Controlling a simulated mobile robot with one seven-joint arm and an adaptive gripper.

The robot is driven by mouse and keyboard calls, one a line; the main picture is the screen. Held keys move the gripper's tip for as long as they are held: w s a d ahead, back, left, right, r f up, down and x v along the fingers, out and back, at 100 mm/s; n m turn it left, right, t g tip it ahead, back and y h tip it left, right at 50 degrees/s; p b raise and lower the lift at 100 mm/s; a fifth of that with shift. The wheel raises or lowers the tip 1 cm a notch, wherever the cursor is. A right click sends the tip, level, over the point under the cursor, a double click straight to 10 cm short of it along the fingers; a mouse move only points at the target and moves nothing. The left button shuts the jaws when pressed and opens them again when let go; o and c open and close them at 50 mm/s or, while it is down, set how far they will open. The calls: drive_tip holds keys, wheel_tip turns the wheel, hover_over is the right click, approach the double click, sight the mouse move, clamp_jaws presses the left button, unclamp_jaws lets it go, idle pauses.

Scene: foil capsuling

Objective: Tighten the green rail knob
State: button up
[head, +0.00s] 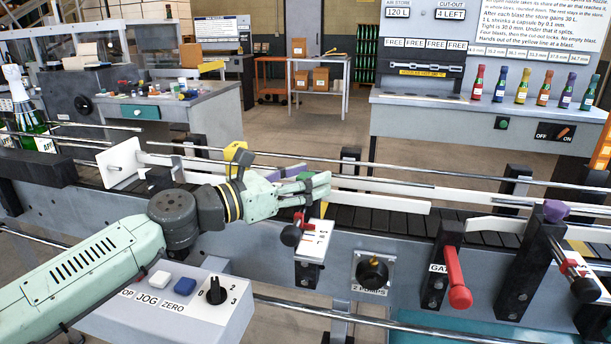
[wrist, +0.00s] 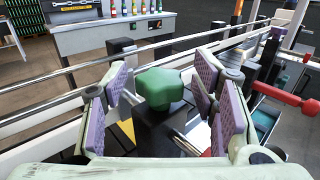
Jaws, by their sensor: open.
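A yellow knob (head: 236,152) stands behind my wrist and a purple knob (head: 555,210) at the right. A scale plate (head: 313,241), a black dial (head: 372,272) and a red-handled lever (head: 458,290) sit along the conveyor front. Metal rails (head: 420,185) run along the belt.

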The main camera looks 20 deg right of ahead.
drive_tip(key=shift+c, duration=0.5)
drive_tip(key=c, duration=1.1)
drive_tip(key=shift+g+b, duration=0.3)
drive_tip(key=shift+b, duration=0.15)
drive_tip(key=shift+w+f+m+g+h+b, duration=0.15)
drive_tip(key=shift+m+g+h+b, duration=0.15)
drive_tip(key=shift+m+g+b, duration=0.6)
drive_tip(key=m+g+b, duration=0.1)
drive_tip(key=m+g, duration=0.1)
drive_tip(key=g, duration=0.1)
drive_tip(key=shift+g+b, duration=0.35)
drive_tip(key=shift+g, duration=0.05)
drive_tip(key=m+g, duration=0.1)
drive_tip(key=g, duration=0.1)
drive_tip(key=m+g+y, duration=0.1)
drive_tip(key=m+g, duration=0.1)
drive_tip(key=g, duration=0.1)
drive_tip(key=shift+r+m, duration=0.2)
drive_tip(key=shift+m, duration=0.1)
drive_tip(key=shift+m+g+y+p, duration=0.4)
drive_tip(key=shift+m+g+y, duration=1.15)
drive_tip(key=shift+g, duration=0.75)
drive_tip(key=shift+m, duration=0.25)
